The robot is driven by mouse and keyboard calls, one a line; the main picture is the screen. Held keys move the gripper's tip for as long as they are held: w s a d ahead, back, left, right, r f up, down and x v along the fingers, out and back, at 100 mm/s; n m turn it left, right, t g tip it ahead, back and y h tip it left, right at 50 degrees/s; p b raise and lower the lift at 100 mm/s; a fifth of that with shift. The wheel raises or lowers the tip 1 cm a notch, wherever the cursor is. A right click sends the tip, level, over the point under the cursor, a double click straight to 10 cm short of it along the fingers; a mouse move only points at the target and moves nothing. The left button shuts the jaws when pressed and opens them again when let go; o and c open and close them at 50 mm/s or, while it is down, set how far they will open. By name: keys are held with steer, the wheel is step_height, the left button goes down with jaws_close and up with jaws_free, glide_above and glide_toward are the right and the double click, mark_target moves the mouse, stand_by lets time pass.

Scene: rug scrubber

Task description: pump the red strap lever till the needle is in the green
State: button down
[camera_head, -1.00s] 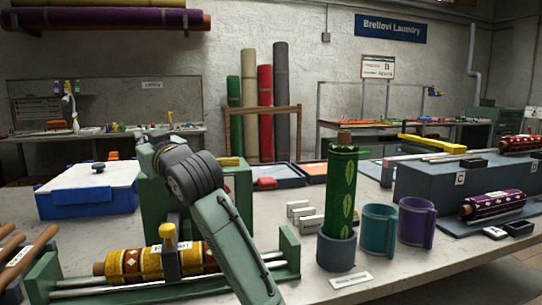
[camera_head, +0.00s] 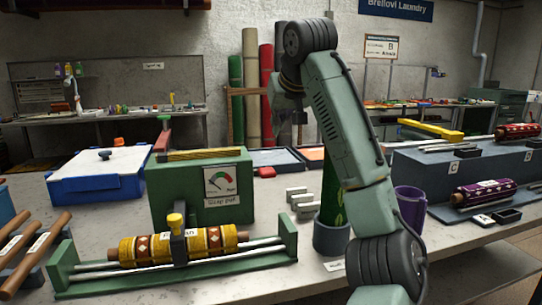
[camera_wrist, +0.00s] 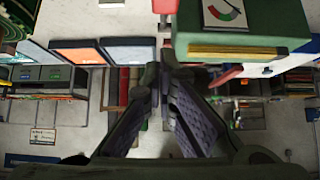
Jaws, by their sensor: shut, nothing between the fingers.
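The green box (camera_head: 160,203) stands on the bench with a gauge (camera_head: 220,180) on its front. The gauge also shows upside down in the wrist view (camera_wrist: 223,12); its needle is too small to read surely. A red upright piece (camera_head: 163,139), apparently the strap lever, rises behind the box's left end. A red bar behind the box in the wrist view (camera_wrist: 227,75) may be the same piece. A yellow patterned roll (camera_head: 135,248) lies in a green cradle under a dark strap clamp with a yellow knob (camera_head: 175,221). My gripper (camera_wrist: 160,78) is shut and empty, raised right of the box.
A blue-and-white cooler (camera_head: 95,182) stands left of the box. Grey blocks (camera_head: 300,203), a cup with a green roll (camera_head: 331,235) and a purple mug (camera_head: 410,205) are on the right, partly behind my arm. Trays (camera_head: 275,158) lie behind.

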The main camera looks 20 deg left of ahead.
steer(key=p, duration=0.3)
glide_above(269, 168)
steer(key=s+d, duration=0.1)
steer(key=s, duration=0.1)
steer(key=f, duration=0.6)
steer(key=shift+w+f, duration=0.2)
steer(key=shift+f, duration=0.1)
step_height(269, 168, down, 3)
steer(key=shift+w+r, duration=0.1)
steer(key=shift+f, duration=0.85)
steer(key=shift+f, duration=0.1)
steer(key=shift+s+d+f+t+b, duration=0.15)
steer(key=shift+s+f+t+b, duration=0.15)
steer(key=shift+f+b, duration=0.7)
step_height(269, 168, down, 9)
steer(key=s+d+t+y+b, duration=0.1)
steer(key=s+t+y+b, duration=0.1)
steer(key=b, duration=1.3)
steer(key=t+y, duration=0.1)
steer(key=t, duration=0.1)
steer(key=shift+s+d+r+t, duration=0.15)
steer(key=shift+d+t, duration=0.1)
steer(key=shift+t, duration=0.05)
